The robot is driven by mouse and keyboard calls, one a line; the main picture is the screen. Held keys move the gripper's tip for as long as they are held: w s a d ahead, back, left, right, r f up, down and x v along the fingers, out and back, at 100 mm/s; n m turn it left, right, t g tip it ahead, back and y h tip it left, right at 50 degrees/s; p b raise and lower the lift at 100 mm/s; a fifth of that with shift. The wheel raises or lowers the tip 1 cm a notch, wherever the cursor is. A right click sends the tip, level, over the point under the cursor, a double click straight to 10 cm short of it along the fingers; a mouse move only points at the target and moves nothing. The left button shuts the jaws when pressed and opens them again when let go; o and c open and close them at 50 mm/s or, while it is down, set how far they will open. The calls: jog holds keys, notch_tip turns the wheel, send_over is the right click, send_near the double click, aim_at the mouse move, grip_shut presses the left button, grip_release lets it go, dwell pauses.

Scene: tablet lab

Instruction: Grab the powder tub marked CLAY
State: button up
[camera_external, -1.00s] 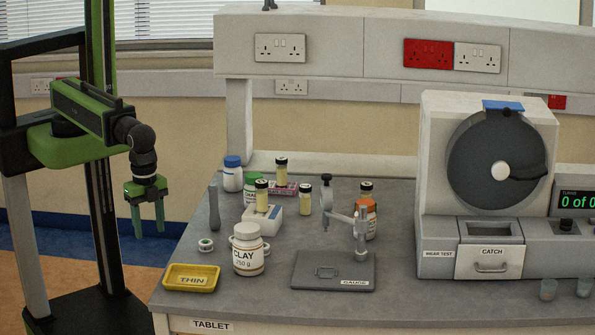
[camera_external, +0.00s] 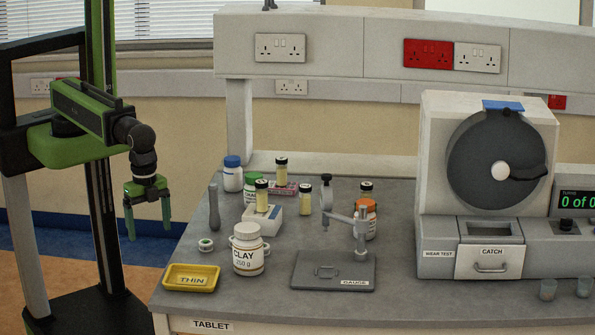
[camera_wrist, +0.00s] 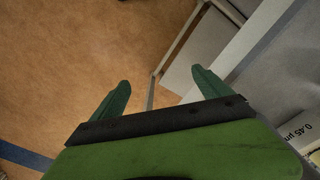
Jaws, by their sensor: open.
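The CLAY tub (camera_external: 248,250) is a white powder tub with a white lid and a label reading CLAY and 250 g. It stands upright near the front left of the bench in the external view. My gripper (camera_external: 149,222) is open and empty, off to the left of the bench and clear of the tub. In the wrist view my gripper (camera_wrist: 160,95) shows its two green fingers spread apart above the brown floor, with the bench edge at the right. The tub is not visible in the wrist view.
A yellow THIN tray (camera_external: 191,288) lies left of the tub. A small round white-and-green item (camera_external: 206,245) and a grey upright rod (camera_external: 214,208) are close behind. The gauge stand (camera_external: 333,270) is to the right. Several bottles stand farther back. The wear tester (camera_external: 487,170) fills the right side.

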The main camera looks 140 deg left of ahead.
notch_tip(320, 180, up, 20)
jog(key=m+p, duration=0.2)
jog(key=p, duration=1.8)
send_over(250, 226)
notch_tip(250, 226, down, 13)
jog(key=b, duration=1.2)
jog(key=shift+r+b, duration=0.1)
jog(key=shift+b, duration=0.3)
jog(key=f+b, duration=0.5)
jog(key=shift+d+f, duration=0.1)
jog(key=shift+d, duration=0.25)
jog(key=shift+r, duration=0.2)
jog(key=c, duration=1.8)
